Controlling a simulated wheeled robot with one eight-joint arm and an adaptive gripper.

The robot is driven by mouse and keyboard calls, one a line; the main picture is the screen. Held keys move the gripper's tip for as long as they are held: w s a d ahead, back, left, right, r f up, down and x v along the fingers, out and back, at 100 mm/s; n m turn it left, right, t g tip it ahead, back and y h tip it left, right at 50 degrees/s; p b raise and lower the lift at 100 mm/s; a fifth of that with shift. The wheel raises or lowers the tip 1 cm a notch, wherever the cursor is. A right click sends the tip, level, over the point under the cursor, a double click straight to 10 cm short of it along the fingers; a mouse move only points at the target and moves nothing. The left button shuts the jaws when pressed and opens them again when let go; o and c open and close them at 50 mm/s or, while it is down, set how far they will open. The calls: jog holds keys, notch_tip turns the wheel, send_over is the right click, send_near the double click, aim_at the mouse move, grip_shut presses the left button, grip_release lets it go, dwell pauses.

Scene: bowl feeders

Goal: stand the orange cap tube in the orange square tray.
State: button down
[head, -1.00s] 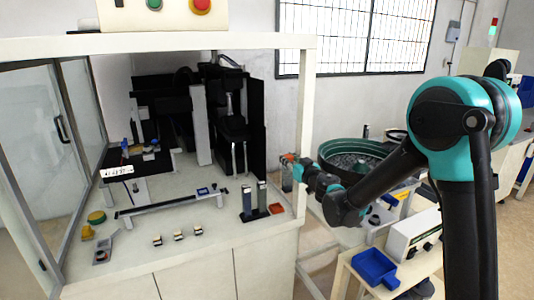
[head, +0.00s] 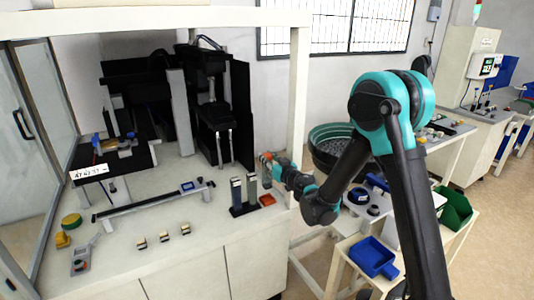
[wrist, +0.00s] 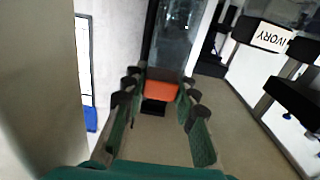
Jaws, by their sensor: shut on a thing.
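The orange cap tube shows in the head view with its orange cap (head: 266,157) at the top and a grey body below, roughly upright. My gripper (head: 269,162) is shut on it near the cap, coming from the right. In the wrist view the orange cap (wrist: 161,87) sits between the two fingers. The orange square tray (head: 267,199) lies on the worktop near its right edge. In the head view the tube shows just above and behind the tray; I cannot tell the exact gap. I cannot make out the tray in the wrist view.
A black stand with two grey upright blocks (head: 244,193) stands just left of the tray. A pale frame post (head: 299,110) rises close on the right. A green bowl feeder (head: 325,158) and a blue bin (head: 372,257) are further right.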

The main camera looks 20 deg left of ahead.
aim_at(269, 173)
jog(key=shift+f, duration=1.9)
jog(key=shift+s+d+f, duration=0.1)
jog(key=shift+f, duration=1.4)
dwell(2.6)
jog(key=c, duration=1.1)
grip_release()
jog(key=shift+r, duration=0.1)
notch_tip(269, 173, up, 10)
jog(key=shift+f, duration=0.1)
